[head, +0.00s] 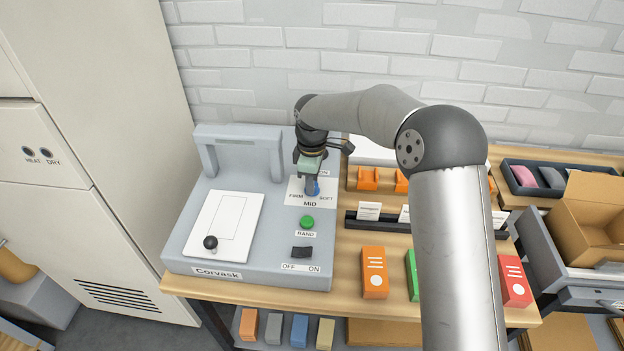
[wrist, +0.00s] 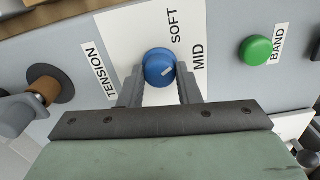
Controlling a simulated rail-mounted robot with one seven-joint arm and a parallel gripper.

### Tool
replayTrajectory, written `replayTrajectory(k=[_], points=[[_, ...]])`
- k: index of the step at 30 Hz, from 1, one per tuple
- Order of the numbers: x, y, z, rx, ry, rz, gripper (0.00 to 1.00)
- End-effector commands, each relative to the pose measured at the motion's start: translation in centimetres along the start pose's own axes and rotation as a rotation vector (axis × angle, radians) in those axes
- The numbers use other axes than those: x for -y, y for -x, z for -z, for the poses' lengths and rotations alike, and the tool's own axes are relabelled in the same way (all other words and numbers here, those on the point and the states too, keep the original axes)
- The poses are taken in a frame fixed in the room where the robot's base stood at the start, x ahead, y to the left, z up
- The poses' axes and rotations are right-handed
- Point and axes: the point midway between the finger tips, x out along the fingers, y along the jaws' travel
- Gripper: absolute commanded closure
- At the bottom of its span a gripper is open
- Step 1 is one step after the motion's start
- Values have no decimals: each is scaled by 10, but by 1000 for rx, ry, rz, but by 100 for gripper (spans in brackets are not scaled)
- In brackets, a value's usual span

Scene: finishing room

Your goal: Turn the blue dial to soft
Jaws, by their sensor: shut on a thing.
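The blue dial (head: 316,188) is on the sloped face of the grey machine (head: 180,250), on a white plate marked FIRM, MID and SOFT. My gripper (head: 311,187) reaches down onto it from above and hides much of it. In the wrist view the dial (wrist: 159,62) sits between the two grey fingers of my gripper (wrist: 159,78), which is shut on it. The dial's small white mark lies on its side towards the MID label (wrist: 199,57). The SOFT label (wrist: 174,26) is further round. FIRM is out of sight in the wrist view.
The green BAND button (head: 307,222) and the black OFF/ON switch (head: 302,252) are close below the dial. A white panel with a black knob (head: 210,242) is to the left. An orange box (head: 375,272) stands on the bench to the right.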

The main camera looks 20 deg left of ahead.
Motion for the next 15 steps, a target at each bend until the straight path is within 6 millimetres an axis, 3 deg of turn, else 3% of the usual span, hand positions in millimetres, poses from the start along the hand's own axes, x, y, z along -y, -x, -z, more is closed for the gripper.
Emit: replayTrajectory(k=[15], points=[[-1, 2, 0, -1, 396, -2, 92]])
